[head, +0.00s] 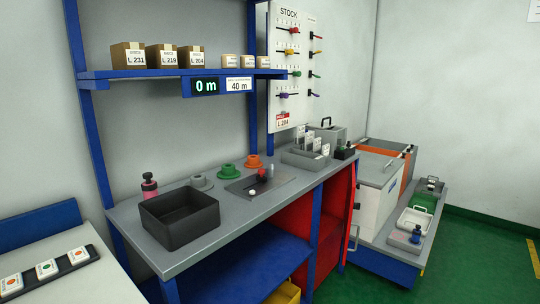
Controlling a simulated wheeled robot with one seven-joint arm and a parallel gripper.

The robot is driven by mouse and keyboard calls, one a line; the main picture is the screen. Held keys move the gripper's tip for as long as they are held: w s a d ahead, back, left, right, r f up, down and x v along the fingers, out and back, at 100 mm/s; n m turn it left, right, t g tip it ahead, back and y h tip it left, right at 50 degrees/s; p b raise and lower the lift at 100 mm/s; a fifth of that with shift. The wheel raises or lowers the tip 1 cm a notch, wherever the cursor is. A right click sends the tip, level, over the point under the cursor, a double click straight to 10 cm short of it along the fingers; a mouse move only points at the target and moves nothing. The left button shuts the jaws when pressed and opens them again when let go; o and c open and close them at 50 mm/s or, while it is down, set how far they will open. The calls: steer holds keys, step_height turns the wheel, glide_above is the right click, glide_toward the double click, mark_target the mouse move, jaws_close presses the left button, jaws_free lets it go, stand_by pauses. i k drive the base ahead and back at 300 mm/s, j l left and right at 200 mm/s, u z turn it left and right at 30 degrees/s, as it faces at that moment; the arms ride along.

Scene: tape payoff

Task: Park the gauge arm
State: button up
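A low dark plate fixture (268,190) lies on the grey workbench (240,225), right of the middle. A small white knob (252,192) and a small upright part with a red tip (262,170) show on it. This may be the gauge, but the view is too small to tell which part is its arm or how that arm is set. A green digital display (205,87) under the shelf reads 0 m, beside a card (239,84) reading 40 m. My gripper is not in view.
A black open bin (180,238) stands at the bench's front left, near a pink bottle (149,186). Grey (200,182), green (229,171) and orange (253,161) flanged pieces stand behind. A grey card tray (305,158) is at right. Bench front centre is clear.

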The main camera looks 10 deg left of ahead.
mark_target(261, 178)
steer(key=i, duration=2.25)
